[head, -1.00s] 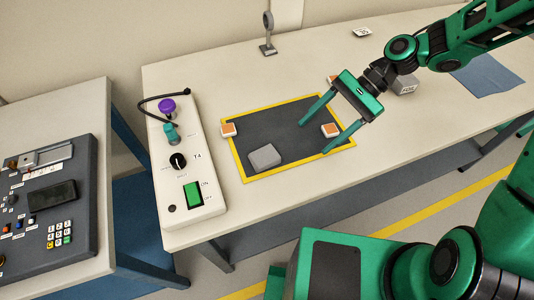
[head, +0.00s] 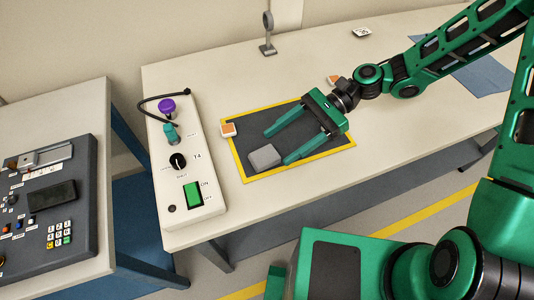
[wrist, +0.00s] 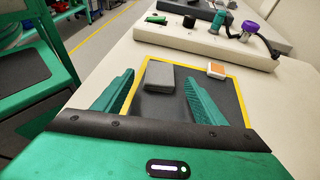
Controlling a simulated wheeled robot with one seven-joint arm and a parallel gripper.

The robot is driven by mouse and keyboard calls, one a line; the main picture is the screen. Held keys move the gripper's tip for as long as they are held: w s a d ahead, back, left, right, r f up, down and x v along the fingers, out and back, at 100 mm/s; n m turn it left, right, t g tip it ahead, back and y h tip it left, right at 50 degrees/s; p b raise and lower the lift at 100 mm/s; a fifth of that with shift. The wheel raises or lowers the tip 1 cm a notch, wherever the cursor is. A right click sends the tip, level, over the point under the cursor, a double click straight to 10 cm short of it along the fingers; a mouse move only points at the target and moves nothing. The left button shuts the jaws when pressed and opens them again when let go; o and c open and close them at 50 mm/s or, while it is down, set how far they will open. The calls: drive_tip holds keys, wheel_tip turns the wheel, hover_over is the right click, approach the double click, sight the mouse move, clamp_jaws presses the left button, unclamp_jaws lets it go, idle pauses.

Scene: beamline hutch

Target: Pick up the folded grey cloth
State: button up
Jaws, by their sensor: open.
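The folded grey cloth (head: 265,157) is a small rounded grey block lying on the dark mat with a yellow border (head: 246,178), near its front left part. It also shows in the wrist view (wrist: 160,75), ahead of and between my fingers. My gripper (head: 275,147) is open, with its two green fingers pointing left toward the cloth. In the head view the nearer fingertip is close beside the cloth; I cannot tell whether they touch. In the wrist view my gripper (wrist: 158,78) holds nothing between its fingers.
A white control box (head: 205,205) with a green switch and purple knob stands left of the mat. An orange-and-white block (head: 228,130) sits at the mat's left edge; another (head: 333,79) lies behind the mat. A ring stand (head: 267,35) is at the back. A blue sheet (head: 480,72) lies right.

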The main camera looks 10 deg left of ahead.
sight(262, 156)
drive_tip(key=x, duration=0.5)
drive_tip(key=shift+a+r, duration=0.15)
drive_tip(key=c, duration=1.1)
